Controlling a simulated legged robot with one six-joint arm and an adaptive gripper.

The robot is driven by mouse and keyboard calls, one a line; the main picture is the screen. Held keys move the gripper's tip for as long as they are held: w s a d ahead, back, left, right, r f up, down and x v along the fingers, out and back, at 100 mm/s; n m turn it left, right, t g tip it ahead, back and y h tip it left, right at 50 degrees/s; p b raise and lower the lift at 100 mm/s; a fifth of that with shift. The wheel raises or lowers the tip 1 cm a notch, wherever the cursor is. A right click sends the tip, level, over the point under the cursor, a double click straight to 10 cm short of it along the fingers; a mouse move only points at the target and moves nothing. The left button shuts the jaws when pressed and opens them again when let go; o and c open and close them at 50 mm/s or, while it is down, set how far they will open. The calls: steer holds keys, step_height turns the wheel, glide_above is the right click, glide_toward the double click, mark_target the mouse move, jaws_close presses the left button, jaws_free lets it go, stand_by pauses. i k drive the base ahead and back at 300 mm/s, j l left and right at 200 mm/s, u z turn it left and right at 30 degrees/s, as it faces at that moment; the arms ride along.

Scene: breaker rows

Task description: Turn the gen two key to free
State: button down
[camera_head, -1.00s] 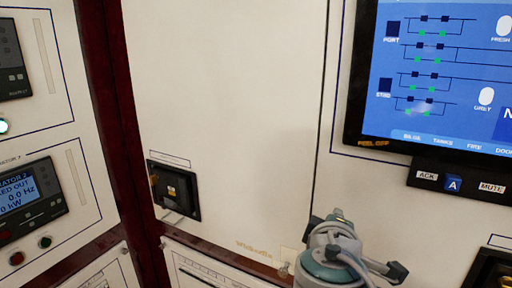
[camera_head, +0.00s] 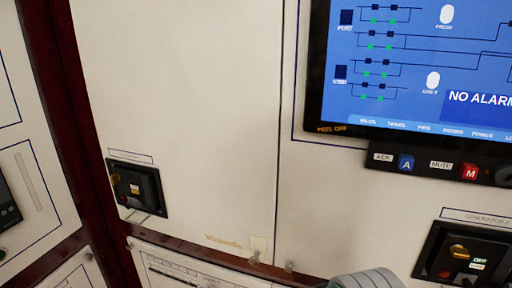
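A black key-switch panel (camera_head: 468,258) sits at the lower right, under a label (camera_head: 478,218) that seems to read GENERATOR 2. A brass-yellow key (camera_head: 460,251) sits in it, lying roughly level. A small green-lettered tag and a white tag are to its right, and a red spot is below left. The panel's lower edge is near the picture's bottom. A grey rounded part of my arm shows at the bottom centre, left of the panel and apart from it in the picture. My gripper's fingers are not visible.
A similar black switch box (camera_head: 136,188) is on the white wall at left. A blue screen (camera_head: 415,70) reading NO ALARM is at upper right, with ACK and MUTE buttons (camera_head: 437,165) under it. A dark red post (camera_head: 65,130) stands at left. The white panel between is clear.

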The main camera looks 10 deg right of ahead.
mark_target(457, 251)
steer(key=z, duration=0.5)
steer(key=l+z, duration=0.15)
steer(key=z, duration=0.85)
steer(key=k+l, duration=0.6)
steer(key=l, duration=0.2)
